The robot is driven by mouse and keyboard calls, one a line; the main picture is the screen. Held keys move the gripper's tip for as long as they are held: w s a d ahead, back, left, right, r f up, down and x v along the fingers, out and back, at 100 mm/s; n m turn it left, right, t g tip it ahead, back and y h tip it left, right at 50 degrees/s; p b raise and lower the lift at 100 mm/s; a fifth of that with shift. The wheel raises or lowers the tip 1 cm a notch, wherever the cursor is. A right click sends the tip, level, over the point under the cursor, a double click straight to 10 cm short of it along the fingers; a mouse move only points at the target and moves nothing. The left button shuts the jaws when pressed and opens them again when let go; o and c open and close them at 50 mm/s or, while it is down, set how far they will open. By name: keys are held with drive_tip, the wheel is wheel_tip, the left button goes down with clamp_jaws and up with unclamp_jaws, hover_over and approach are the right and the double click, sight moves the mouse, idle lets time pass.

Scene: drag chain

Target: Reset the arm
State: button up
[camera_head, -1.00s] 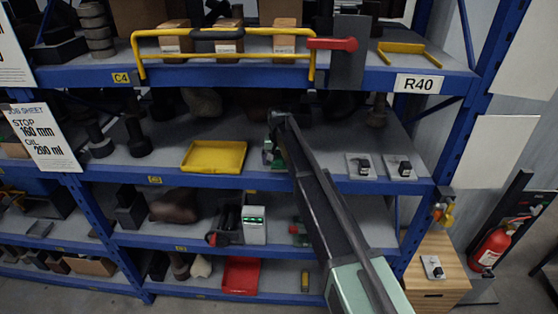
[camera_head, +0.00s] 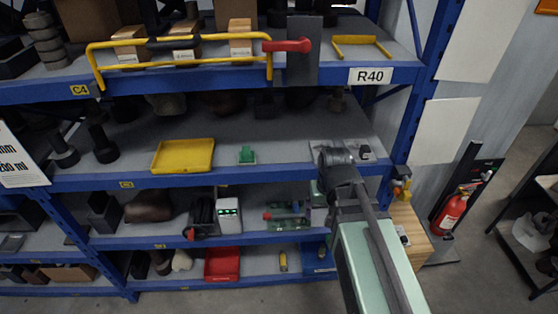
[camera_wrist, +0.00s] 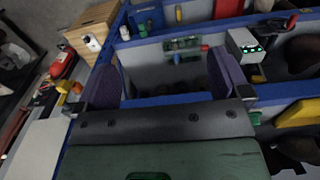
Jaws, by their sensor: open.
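My gripper (camera_wrist: 166,72) is open in the wrist view, its two purple fingers wide apart with nothing between them. Past the fingers is the lower shelf, with a red-handled green fixture (camera_wrist: 186,48) beyond the gap. In the head view my arm reaches up from the bottom right, and its wrist end is in front of the right part of the middle shelf (camera_head: 290,148). The fingertips cannot be made out there.
A yellow tray (camera_head: 183,155) lies on the middle shelf. A yellow rail with a red handle (camera_head: 287,46) runs along the top shelf. A white box with green lights (camera_head: 228,215) and a red tray (camera_head: 222,264) are lower. A fire extinguisher (camera_head: 452,210) stands at the right.

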wheel_tip(320, 180, down, 19)
drive_tip(key=s+b, duration=0.2)
drive_tip(key=b, duration=1.6)
drive_tip(key=shift+s+d+b, duration=0.35)
drive_tip(key=shift+s+d, duration=0.05)
drive_tip(key=shift+o, duration=0.5)
drive_tip(key=shift+r, duration=0.1)
